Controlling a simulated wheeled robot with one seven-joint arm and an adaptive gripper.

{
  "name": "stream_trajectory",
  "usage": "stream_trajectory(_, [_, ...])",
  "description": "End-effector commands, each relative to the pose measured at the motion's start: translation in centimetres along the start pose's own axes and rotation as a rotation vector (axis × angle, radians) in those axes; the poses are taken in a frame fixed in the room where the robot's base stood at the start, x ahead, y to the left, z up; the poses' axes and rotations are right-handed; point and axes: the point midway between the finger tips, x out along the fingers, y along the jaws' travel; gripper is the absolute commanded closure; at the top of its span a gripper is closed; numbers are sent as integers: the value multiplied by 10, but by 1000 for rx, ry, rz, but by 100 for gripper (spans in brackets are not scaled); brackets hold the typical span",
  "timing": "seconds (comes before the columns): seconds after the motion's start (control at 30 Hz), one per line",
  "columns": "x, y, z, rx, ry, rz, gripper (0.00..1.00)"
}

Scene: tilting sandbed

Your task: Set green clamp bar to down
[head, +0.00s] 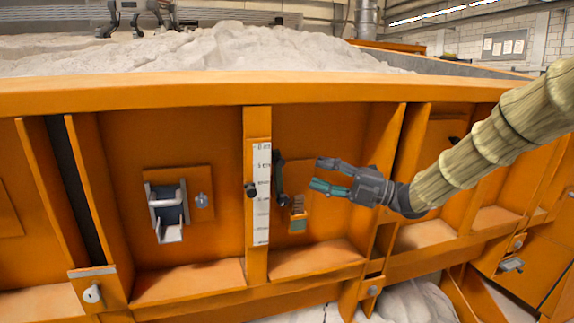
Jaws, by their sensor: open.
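On the orange side wall of the sandbed, a dark upright bar (279,178) stands just right of the white scale. Below and right of it is a small fitting with a green face (298,225). I cannot tell for sure which of these is the green clamp bar, or how it is set. My gripper (317,174) comes in from the right, with its two fingers spread and pointing left. Nothing is between them. The fingertips are a little right of the dark bar and above the green-faced fitting, apparently touching neither.
Orange ribs and a lower ledge (318,258) frame the panel. Pale sand (190,50) fills the bed above.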

Motion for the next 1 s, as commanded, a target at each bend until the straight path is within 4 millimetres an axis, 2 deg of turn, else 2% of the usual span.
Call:
stream_trajectory(0.3, [52, 1, -1, 4, 1, -2, 58])
stream_trajectory(0.5, [79, 1, 0, 3, 0, -1, 58])
stream_trajectory(0.7, [94, -1, 0, 4, -2, -1, 58])
stream_trajectory(1.0, [95, -1, 0, 4, -3, 0, 58])
